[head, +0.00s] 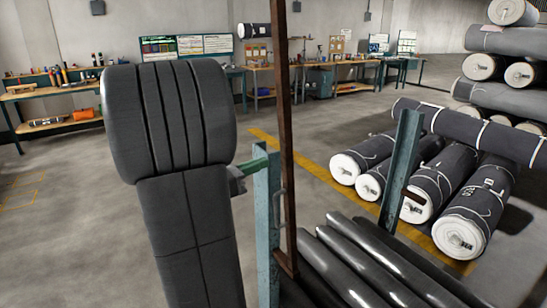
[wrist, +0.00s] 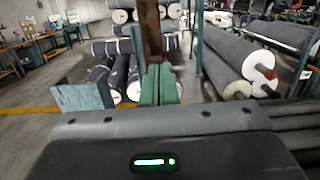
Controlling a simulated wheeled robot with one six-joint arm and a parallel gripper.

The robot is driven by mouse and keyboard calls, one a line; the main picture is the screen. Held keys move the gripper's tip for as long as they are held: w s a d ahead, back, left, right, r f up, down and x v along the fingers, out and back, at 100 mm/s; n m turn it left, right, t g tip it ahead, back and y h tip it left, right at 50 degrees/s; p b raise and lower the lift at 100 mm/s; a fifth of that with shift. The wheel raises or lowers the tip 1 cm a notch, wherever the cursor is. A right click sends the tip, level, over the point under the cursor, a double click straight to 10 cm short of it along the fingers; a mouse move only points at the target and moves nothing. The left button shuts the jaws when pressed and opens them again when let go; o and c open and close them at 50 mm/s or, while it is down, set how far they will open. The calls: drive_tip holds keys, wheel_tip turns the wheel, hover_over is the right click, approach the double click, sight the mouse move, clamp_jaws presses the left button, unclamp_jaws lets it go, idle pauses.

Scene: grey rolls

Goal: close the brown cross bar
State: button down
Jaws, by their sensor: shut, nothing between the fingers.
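The brown cross bar (head: 286,120) stands nearly upright, running from the top edge of the head view down beside a teal post (head: 267,230). A small grey handle shows at its lower part. In the wrist view the bar (wrist: 150,32) rises straight ahead, behind my fingertips. My gripper (head: 262,163) has green fingers and is at the head of the teal post, left of the bar. In the wrist view my gripper (wrist: 158,72) is shut and empty, its tips overlapping the bar's lower part in the picture. I cannot tell whether they touch it.
Dark rolls (head: 370,262) lie in the rack right of the bar, by a second teal post (head: 401,170). Wrapped rolls with white ends (head: 475,215) are stacked on the right. Workbenches (head: 50,95) line the back wall. The floor (head: 70,230) at left is clear.

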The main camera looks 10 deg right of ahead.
sight(285, 154)
drive_tip(key=shift+p+x, duration=0.35)
drive_tip(key=shift+x, duration=2.1)
drive_tip(key=shift+r, duration=0.1)
